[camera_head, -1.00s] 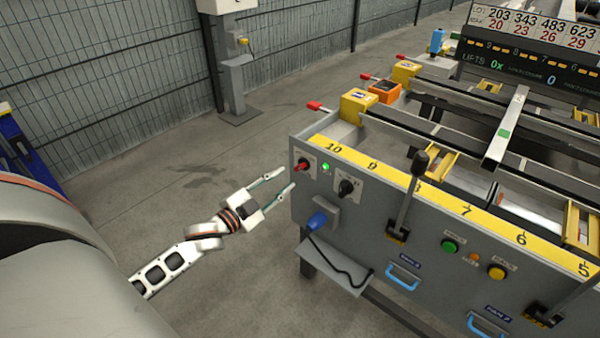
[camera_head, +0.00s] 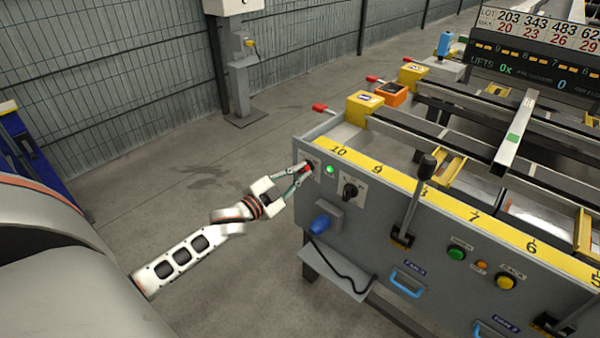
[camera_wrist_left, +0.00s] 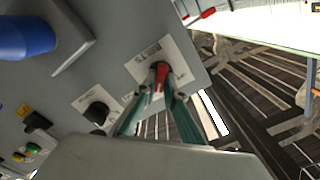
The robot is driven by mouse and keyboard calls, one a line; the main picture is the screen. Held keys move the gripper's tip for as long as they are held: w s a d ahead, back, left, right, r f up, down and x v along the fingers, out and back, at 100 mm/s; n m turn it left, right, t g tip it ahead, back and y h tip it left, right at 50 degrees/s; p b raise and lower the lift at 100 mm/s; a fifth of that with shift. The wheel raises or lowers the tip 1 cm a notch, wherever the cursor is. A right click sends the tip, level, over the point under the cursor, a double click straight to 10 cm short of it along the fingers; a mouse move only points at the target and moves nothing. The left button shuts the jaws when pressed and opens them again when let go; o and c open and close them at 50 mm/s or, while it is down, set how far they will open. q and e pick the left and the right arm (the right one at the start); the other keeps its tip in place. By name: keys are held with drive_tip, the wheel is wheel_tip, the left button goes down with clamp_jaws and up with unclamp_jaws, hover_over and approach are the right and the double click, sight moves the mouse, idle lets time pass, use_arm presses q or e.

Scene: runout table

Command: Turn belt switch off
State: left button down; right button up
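The belt switch (camera_head: 308,167) is a small red knob on a white label at the left end of the grey panel, beside a lit green lamp (camera_head: 329,170). My left gripper (camera_head: 300,174) is at the red knob, its two fingers on either side of it. In the left wrist view the red knob (camera_wrist_left: 160,73) shows between the fingertips (camera_wrist_left: 160,92); the fingers are partly closed around it, and contact is hard to tell. The knob is partly hidden by the fingers in the head view. My right gripper is in neither view.
A black rotary knob (camera_head: 350,190) and a blue plug (camera_head: 320,224) are right of and below the switch. A black lever (camera_head: 416,195) stands further right. Yellow and orange boxes (camera_head: 366,108) sit on the table top. The floor left of the table is clear.

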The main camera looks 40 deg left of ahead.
use_arm(q)
drive_tip(key=shift+r, duration=0.15)
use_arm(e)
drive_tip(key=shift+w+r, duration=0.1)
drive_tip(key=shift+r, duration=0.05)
use_arm(q)
drive_tip(key=shift+r+n+p, duration=0.2)
drive_tip(key=shift+n+p, duration=0.4)
drive_tip(key=shift+p, duration=0.15)
drive_tip(key=n+p, duration=0.2)
drive_tip(key=n, duration=0.3)
drive_tip(key=n+p, duration=0.3)
drive_tip(key=n, duration=0.3)
drive_tip(key=n+p, duration=0.3)
drive_tip(key=n, duration=0.2)
drive_tip(key=shift+a+f+n, duration=0.3)
drive_tip(key=shift+f, duration=0.1)
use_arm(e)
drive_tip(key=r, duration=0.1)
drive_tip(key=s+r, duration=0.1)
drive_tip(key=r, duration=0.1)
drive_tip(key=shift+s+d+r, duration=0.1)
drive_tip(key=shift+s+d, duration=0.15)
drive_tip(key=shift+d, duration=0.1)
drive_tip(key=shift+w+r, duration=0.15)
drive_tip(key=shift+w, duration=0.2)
